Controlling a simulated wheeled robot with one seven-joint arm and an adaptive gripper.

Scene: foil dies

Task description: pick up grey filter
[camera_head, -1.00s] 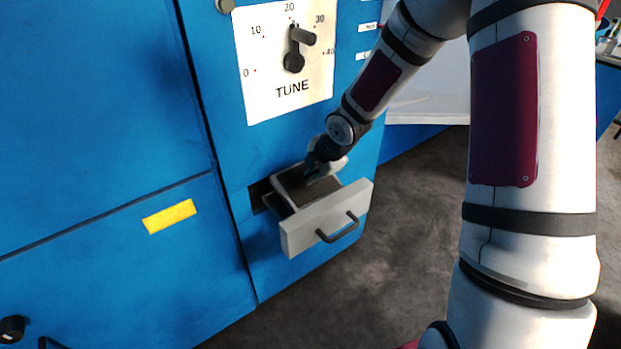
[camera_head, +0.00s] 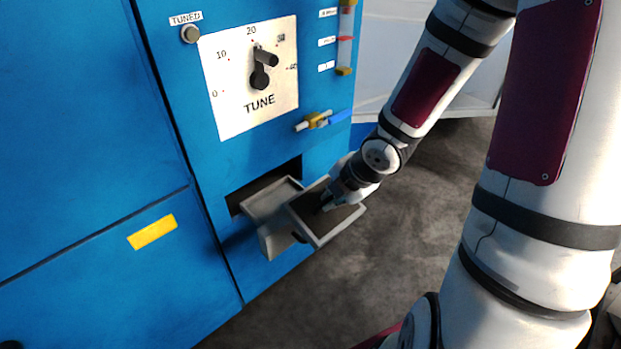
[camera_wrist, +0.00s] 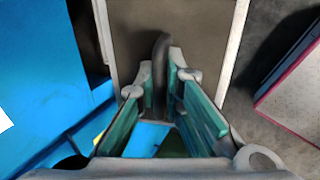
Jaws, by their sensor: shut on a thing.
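The grey filter (camera_head: 305,208) is a flat square panel with a light frame and a dark brown-grey face. My gripper (camera_head: 328,204) is shut on the dark handle in the middle of its face. The filter is tilted and out of the drawer (camera_head: 262,203), to the drawer's right and partly in front of it. In the wrist view the filter's face (camera_wrist: 205,45) fills the upper middle. There the handle stands between the two fingertips of my gripper (camera_wrist: 160,78). The drawer's front is partly hidden behind the filter.
The open drawer juts from a blue cabinet (camera_head: 90,90). Above it are a TUNE dial (camera_head: 262,78) and a small valve with a blue lever (camera_head: 325,120). A yellow label (camera_head: 152,232) is on the cabinet's left part. The grey floor (camera_head: 400,265) to the right is clear.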

